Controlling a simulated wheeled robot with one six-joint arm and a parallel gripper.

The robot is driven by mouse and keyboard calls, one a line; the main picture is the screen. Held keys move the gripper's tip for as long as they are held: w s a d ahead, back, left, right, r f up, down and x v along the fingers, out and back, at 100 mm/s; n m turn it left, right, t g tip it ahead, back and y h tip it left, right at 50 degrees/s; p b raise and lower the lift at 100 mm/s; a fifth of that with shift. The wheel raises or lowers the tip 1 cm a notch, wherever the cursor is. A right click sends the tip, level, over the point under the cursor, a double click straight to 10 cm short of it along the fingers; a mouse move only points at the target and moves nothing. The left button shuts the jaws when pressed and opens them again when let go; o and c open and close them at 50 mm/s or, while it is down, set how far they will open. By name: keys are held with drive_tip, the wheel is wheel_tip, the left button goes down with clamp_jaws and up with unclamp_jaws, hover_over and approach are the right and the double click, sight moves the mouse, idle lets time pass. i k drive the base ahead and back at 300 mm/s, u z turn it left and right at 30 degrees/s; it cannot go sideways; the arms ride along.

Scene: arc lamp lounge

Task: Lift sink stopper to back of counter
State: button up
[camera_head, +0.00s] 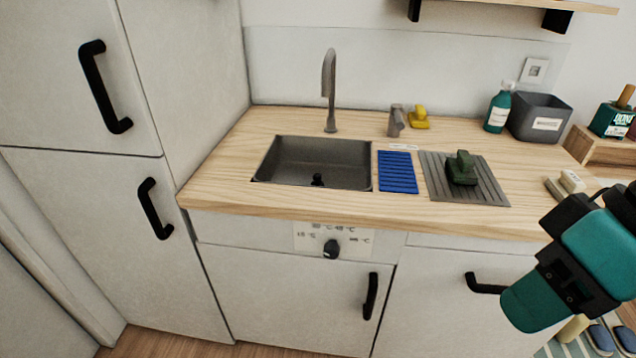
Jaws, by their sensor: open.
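A small black knobbed piece (317,180), which looks like the sink stopper, sits in the bottom of the grey sink basin (350,152) near its front wall. The basin is set into the wooden counter (225,165). The back strip of the counter runs along the wall behind the sink, with the tap (329,85) standing on it. Part of my teal and black arm shows at the right, in front of the counter and well away from the stopper. My gripper's fingers are not in view.
Right of the sink lie a blue ribbed mat (397,178) and a grey drainer (437,185) with a dark green object (461,168) on it. A grey handle (396,121), yellow item (419,117), soap bottle (498,107) and grey bin (538,112) stand behind. The back left counter is clear.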

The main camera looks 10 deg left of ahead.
sight(317, 177)
drive_tip(key=z, duration=0.05)
drive_tip(key=k, duration=0.5)
drive_tip(key=u, duration=1.1)
drive_tip(key=i, duration=0.6)
drive_tip(key=u, duration=0.5)
drive_tip(key=i, duration=0.8)
drive_tip(key=z, duration=0.9)
drive_tip(key=i, duration=0.45)
drive_tip(key=z, duration=0.55)
